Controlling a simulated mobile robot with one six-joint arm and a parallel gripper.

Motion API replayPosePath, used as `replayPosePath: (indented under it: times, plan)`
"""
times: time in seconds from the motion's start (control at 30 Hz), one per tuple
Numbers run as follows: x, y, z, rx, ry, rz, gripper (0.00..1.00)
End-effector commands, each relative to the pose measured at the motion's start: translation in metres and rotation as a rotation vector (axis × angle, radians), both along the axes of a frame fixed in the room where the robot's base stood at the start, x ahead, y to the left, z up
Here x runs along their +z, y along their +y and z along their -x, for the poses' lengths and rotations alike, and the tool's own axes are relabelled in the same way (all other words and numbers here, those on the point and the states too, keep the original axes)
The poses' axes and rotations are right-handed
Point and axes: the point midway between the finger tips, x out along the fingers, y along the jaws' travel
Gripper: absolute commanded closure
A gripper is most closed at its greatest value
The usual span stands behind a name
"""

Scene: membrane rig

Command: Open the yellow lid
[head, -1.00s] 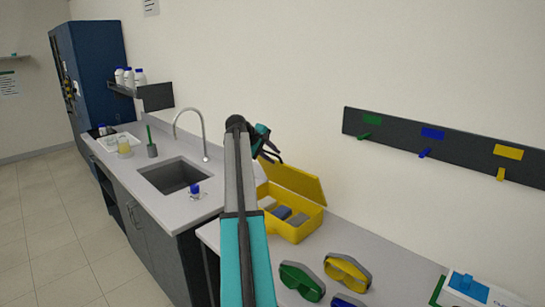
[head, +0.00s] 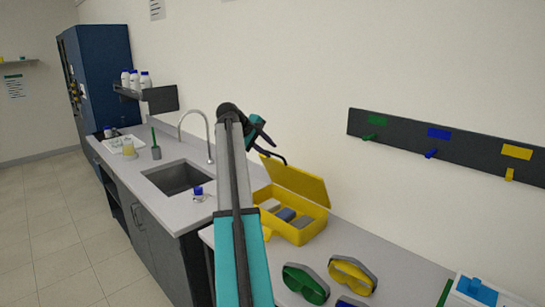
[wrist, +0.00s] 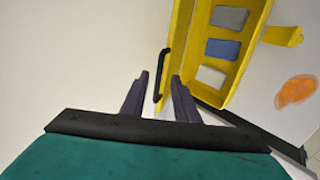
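A yellow box (head: 301,235) stands on the counter. Its yellow lid (head: 293,181) stands raised at the back, tilted up from the box, which shows its inside. In the wrist view the lid (wrist: 178,45) is seen nearly edge-on beside the open box (wrist: 245,62), with a black bar handle (wrist: 162,76) on it. My gripper (wrist: 160,80) is open, its two dark fingers apart, with the handle just ahead between the fingertips. Nothing is clearly gripped. In the head view my gripper (head: 262,137) is above the lid's left end, partly hidden by my arm.
Grey and blue blocks (head: 286,214) lie in the box. Green goggles (head: 306,283) and yellow goggles (head: 352,274) lie in front of it. A sink (head: 178,177) is to the left. A dark rack with coloured hooks (head: 440,147) hangs on the wall behind.

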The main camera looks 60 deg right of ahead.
Motion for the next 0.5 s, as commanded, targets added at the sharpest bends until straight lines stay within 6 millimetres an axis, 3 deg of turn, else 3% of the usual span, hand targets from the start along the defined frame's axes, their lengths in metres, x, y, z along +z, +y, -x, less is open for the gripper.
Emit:
replayPosePath:
  times: [0.3,0.5]
  plan:
    - [0.031,0.033,-0.012,0.001,-0.002,0.001,0.72]
    - [0.043,0.044,-0.016,0.001,-0.002,-0.001,0.72]
